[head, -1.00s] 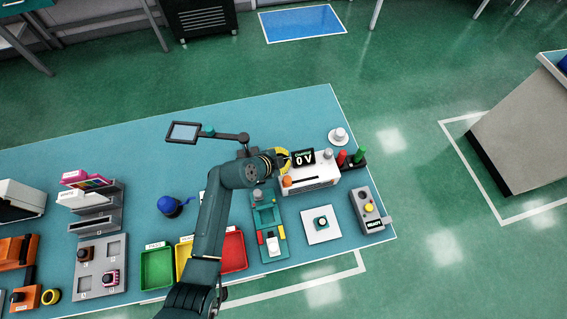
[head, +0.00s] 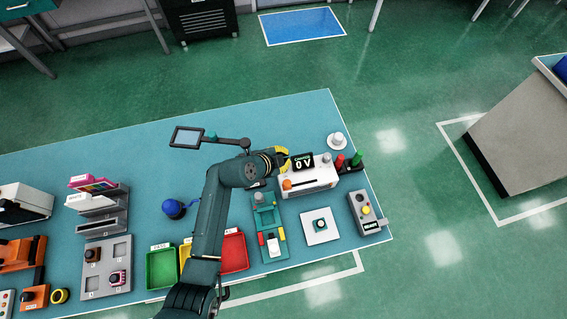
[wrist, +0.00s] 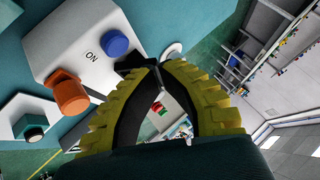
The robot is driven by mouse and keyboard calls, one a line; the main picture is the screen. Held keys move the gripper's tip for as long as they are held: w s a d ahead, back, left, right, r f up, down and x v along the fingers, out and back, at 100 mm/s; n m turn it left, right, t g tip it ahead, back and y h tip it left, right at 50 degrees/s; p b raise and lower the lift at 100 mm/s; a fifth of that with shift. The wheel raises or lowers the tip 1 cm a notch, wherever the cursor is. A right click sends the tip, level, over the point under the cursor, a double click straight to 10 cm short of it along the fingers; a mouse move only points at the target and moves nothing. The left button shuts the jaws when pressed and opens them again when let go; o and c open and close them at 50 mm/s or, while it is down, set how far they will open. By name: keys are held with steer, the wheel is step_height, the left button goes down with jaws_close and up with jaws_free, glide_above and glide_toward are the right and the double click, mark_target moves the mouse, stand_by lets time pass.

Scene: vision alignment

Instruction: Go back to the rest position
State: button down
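In the head view my gripper (head: 285,159), with yellow fingers, is at the end of my dark teal arm, beside the white power unit (head: 312,182) whose display (head: 303,162) reads 0 V. In the wrist view the ribbed yellow fingers of my gripper (wrist: 157,66) curve together, and their dark tips meet or nearly meet. I see nothing held between them. The white unit with "ON" (wrist: 95,58), an orange knob (wrist: 70,94) and a blue knob (wrist: 116,42) lies left of the fingers. My arm hides part of the bench.
On the teal bench (head: 120,160) are a tablet on an arm (head: 187,137), a green bin (head: 160,268), a red bin (head: 234,252), a fixture (head: 268,222), a white plate (head: 320,228), a button box (head: 366,212) and a red-and-green stack light (head: 340,160). The back left of the bench is clear.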

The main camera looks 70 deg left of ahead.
step_height(320, 180, up, 3)
steer(key=shift+f+p, duration=0.1)
steer(key=shift+p, duration=0.65)
steer(key=shift+f, duration=0.1)
